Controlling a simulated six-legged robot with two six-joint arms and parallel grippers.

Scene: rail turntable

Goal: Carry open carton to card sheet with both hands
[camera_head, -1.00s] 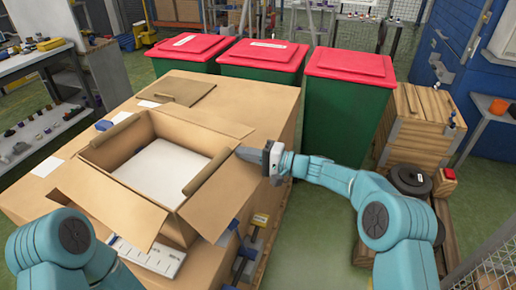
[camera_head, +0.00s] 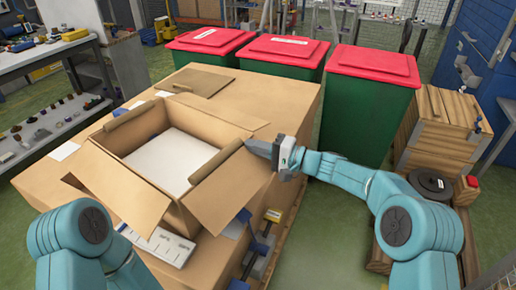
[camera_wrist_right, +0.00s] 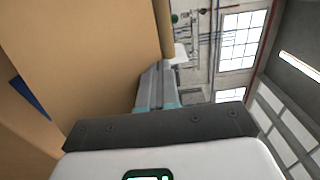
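The open brown carton (camera_head: 140,177) stands on a large cardboard-covered block (camera_head: 298,112), its flaps spread out. A white panel (camera_head: 172,160) lies inside it, and tan rolls line two of its rims. A flat brown card sheet (camera_head: 216,87) lies behind the carton on the same top. My right gripper (camera_head: 258,150) is at the carton's right rim, by the end of the roll. In the right wrist view its grey fingers (camera_wrist_right: 157,88) are beside a brown cardboard surface; contact and finger gap are unclear. My left arm shows at lower left, but its gripper is out of view.
Red-lidded green bins (camera_head: 370,105) stand behind the block. A wooden crate (camera_head: 437,130) and a black reel (camera_head: 430,184) are at the right. A white slotted strip (camera_head: 160,246) lies at the block's front edge. A shelf unit (camera_head: 45,55) is at the left.

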